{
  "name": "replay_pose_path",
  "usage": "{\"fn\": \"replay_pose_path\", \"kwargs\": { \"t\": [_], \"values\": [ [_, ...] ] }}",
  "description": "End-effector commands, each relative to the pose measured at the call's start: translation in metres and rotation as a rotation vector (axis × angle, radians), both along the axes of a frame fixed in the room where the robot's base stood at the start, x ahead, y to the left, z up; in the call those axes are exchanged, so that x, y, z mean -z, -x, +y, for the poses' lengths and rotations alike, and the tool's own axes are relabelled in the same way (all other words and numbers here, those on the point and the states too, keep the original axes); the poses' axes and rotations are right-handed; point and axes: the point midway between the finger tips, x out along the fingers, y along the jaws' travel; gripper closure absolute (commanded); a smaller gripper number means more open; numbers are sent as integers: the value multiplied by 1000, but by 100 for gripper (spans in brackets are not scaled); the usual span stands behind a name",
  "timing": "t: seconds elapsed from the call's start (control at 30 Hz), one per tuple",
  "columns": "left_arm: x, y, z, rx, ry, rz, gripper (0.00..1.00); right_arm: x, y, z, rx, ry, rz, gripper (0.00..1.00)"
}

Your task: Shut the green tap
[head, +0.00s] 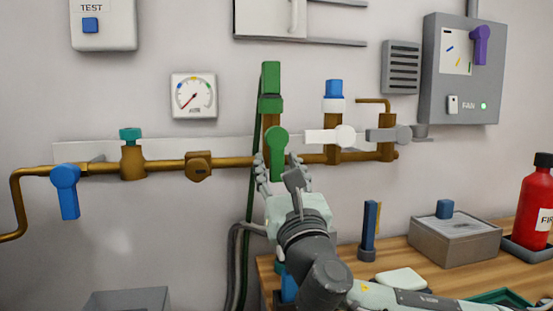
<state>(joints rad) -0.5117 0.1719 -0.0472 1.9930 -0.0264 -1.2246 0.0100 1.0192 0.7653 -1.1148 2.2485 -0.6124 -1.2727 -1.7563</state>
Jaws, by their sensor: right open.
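The green tap (277,140) is on a brass branch that rises from the wall pipe. Its lever hangs straight down, in line with the branch. A green fitting (271,78) with a green hose is above it. My right gripper (281,164) is open, with one finger on each side of the lever's lower part. I cannot tell whether the fingers touch it. My left gripper is not in view.
To the right are a white lever (330,135) and a grey lever (388,134), both level. A blue lever (67,190) hangs down at left, near a teal knob (131,134). A wooden bench (400,258) holds a grey box (455,240) and red extinguisher (537,210).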

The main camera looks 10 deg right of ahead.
Motion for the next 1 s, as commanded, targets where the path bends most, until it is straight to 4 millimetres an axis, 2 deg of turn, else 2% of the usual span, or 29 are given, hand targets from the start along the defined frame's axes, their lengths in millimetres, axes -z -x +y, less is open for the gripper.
{"fn": "replay_pose_path", "kwargs": {
  "t": [0.13,0.4,0.77,1.0],
  "values": [
    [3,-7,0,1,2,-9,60,-5,-10,0,1,1,-1,58],
    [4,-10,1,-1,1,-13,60,-5,-12,0,0,0,0,58],
    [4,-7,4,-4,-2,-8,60,-5,-11,0,1,0,0,100],
    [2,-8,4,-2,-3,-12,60,-5,-12,-1,1,0,0,100]
  ]
}}
